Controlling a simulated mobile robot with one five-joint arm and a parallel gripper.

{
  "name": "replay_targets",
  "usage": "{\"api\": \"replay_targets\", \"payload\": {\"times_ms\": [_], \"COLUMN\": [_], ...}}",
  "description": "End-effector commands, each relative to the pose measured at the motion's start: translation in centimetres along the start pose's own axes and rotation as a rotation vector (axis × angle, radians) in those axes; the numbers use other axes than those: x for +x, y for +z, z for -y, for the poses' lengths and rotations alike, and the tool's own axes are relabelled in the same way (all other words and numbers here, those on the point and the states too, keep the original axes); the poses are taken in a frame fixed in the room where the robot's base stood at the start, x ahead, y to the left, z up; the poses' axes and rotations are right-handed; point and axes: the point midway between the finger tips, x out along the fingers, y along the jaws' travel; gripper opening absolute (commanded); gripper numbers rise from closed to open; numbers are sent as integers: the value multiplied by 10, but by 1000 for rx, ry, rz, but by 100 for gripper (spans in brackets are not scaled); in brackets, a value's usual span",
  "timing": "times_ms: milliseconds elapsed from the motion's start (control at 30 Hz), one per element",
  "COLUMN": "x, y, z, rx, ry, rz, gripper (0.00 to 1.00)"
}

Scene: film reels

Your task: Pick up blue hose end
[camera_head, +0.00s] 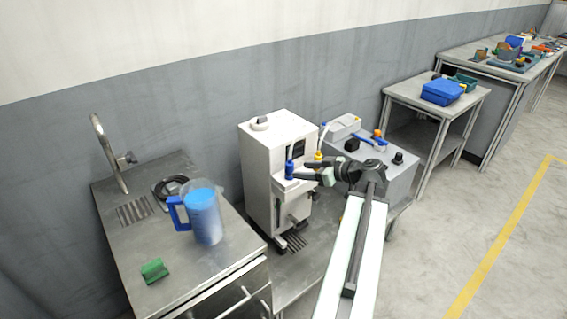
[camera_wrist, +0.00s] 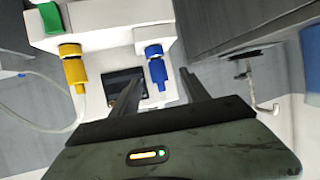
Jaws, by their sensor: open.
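The blue hose end (camera_head: 289,169) stands at the front of a white machine (camera_head: 268,140). In the wrist view the blue hose end (camera_wrist: 157,71) hangs from a white block, between the tips of my two fingers in the picture. My gripper (camera_head: 305,171) reaches in from the right and is open. In the wrist view my gripper (camera_wrist: 160,76) shows a gap on both sides of the blue piece, with no clear contact. I cannot tell how deep the piece lies between the fingers.
A yellow hose end (camera_wrist: 74,70) with a clear tube sits beside the blue one; it also shows in the head view (camera_head: 318,157). A jug with blue liquid (camera_head: 204,215) and a green block (camera_head: 154,270) stand on the sink table (camera_head: 200,283) at left. A grey box (camera_head: 385,175) stands right.

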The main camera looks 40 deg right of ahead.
Motion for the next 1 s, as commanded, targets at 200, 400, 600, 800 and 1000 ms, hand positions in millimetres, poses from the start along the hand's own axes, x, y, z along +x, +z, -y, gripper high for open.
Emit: {"api": "replay_targets", "payload": {"times_ms": [200, 400, 600, 800, 1000], "x": [4, 19, 36, 67, 68], "y": [4, 4, 6, 6, 4], "z": [-3, -7, -11, -13, -13], "rx": [2, 7, 6, 8, 9], "ry": [7, 15, 16, 17, 20], "rz": [-1, -1, -1, -1, -1], "gripper": [54, 54, 54, 54, 54]}}
